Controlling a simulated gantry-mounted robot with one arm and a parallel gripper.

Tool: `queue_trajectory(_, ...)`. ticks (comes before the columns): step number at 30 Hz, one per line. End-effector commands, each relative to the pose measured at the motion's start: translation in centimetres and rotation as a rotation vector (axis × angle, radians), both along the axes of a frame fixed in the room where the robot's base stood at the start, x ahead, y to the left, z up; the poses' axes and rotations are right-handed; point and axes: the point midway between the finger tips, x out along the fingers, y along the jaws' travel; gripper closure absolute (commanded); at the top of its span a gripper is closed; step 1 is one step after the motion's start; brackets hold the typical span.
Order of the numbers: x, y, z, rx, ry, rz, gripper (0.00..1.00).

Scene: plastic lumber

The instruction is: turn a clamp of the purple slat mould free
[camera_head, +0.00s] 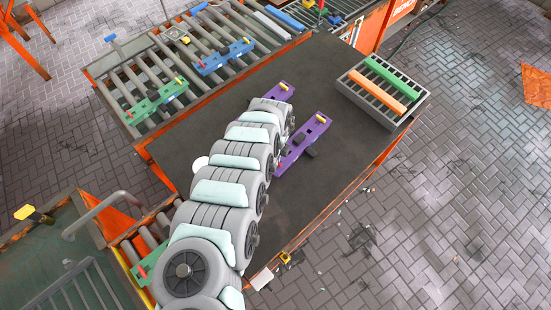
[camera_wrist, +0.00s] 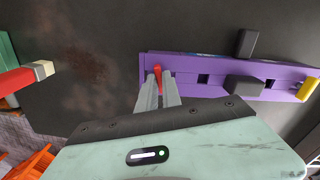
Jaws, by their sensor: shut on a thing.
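The purple slat mould (camera_head: 305,142) lies on the dark table top and also fills the upper right of the wrist view (camera_wrist: 205,66). A red clamp (camera_wrist: 158,73) is at its left end in the wrist view. A yellow clamp (camera_wrist: 307,90) is at its right end. My gripper (camera_wrist: 158,83) has its two grey fingers close together at the red clamp, shut on it. My arm hides the fingers in the head view. Dark blocks (camera_wrist: 245,86) stick out on both long sides of the mould.
Another purple piece (camera_head: 276,93) lies beyond my arm. A grey rack (camera_head: 406,112) holds a green and an orange slat at the right. A roller conveyor (camera_head: 140,75) with green and blue moulds runs along the back. Bare table lies left of the arm.

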Motion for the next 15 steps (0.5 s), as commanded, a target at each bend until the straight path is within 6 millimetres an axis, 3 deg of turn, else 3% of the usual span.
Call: queue_trajectory(15, 0.01, -0.08, 0.11, 0.001, 0.0, 0.49, 1.0)
